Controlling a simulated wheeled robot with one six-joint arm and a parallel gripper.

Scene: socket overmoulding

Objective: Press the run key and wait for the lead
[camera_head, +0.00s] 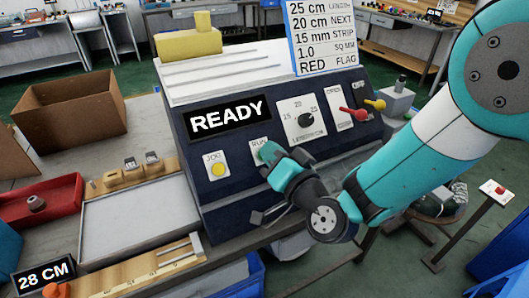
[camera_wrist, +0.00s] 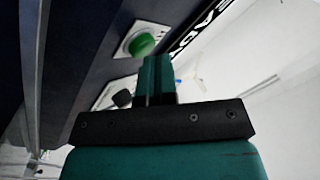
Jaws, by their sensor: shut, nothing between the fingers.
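The machine's dark sloped panel (camera_head: 240,195) carries a display (camera_head: 228,118) reading READY. The run key is a round green button on a white plate in the wrist view (camera_wrist: 141,45). In the head view my gripper hides that button, and only part of its RUN plate (camera_head: 258,142) shows. My gripper (camera_head: 268,152) is shut and empty, with its fingertips at the run key. In the wrist view the teal fingertips (camera_wrist: 156,62) lie just below the green button; I cannot tell whether they touch it. I can make out no lead.
A yellow JOG key (camera_head: 217,169) is left of RUN. A black dial (camera_head: 305,119) and red (camera_head: 353,113) and yellow (camera_head: 376,104) levers are to the right. A grey tray (camera_head: 140,222), cardboard box (camera_head: 72,108) and 28 CM sign (camera_head: 43,276) stand left.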

